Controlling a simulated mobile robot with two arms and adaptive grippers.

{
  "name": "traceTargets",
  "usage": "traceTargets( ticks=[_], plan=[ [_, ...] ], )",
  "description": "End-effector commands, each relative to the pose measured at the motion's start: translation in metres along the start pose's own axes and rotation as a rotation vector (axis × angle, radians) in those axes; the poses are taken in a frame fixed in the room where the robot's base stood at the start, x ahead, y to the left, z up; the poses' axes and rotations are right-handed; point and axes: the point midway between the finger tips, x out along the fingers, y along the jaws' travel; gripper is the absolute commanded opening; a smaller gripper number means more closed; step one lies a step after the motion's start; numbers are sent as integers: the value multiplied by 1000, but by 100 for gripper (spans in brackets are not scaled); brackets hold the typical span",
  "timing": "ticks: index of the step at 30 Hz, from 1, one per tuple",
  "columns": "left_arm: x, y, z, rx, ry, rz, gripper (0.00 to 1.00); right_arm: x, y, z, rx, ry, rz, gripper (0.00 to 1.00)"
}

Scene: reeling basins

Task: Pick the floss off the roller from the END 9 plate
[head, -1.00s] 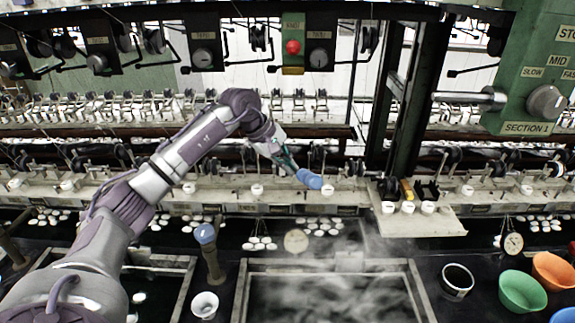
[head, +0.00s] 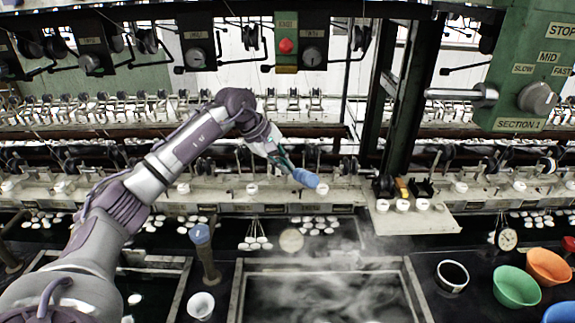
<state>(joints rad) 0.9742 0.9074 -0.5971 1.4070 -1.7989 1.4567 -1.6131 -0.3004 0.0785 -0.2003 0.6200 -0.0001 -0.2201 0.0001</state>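My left gripper (head: 287,167) reaches out over the pale ledge at the foot of the machine. Its fingers appear shut on a blue rounded object (head: 306,179), which points right and down beside a small white cup (head: 322,189). The fingertips are small and partly hidden by the object. Dark rollers and spindles run along the machine behind the ledge. I cannot make out any floss on them, and no plate reading END 9 is legible. My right gripper is not in view.
A steaming basin (head: 237,290) lies in front, with a blue-topped post (head: 200,235) and a white cup (head: 201,305) to its left. A dark cup (head: 453,277), a green bowl (head: 516,287) and an orange bowl (head: 548,267) stand right. A green upright (head: 409,110) rises right of the gripper.

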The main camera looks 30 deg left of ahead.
Motion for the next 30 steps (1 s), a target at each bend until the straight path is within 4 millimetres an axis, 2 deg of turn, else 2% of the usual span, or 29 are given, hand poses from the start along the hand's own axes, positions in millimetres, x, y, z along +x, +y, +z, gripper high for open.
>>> traceTargets(
  ticks=[10, 30],
  plan=[
    [-3, -4, -4, 0, 0, 1, 0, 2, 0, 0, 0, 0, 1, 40],
    [6, 7, 6, 0, -2, 1, 0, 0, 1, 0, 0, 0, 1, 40]
  ],
)
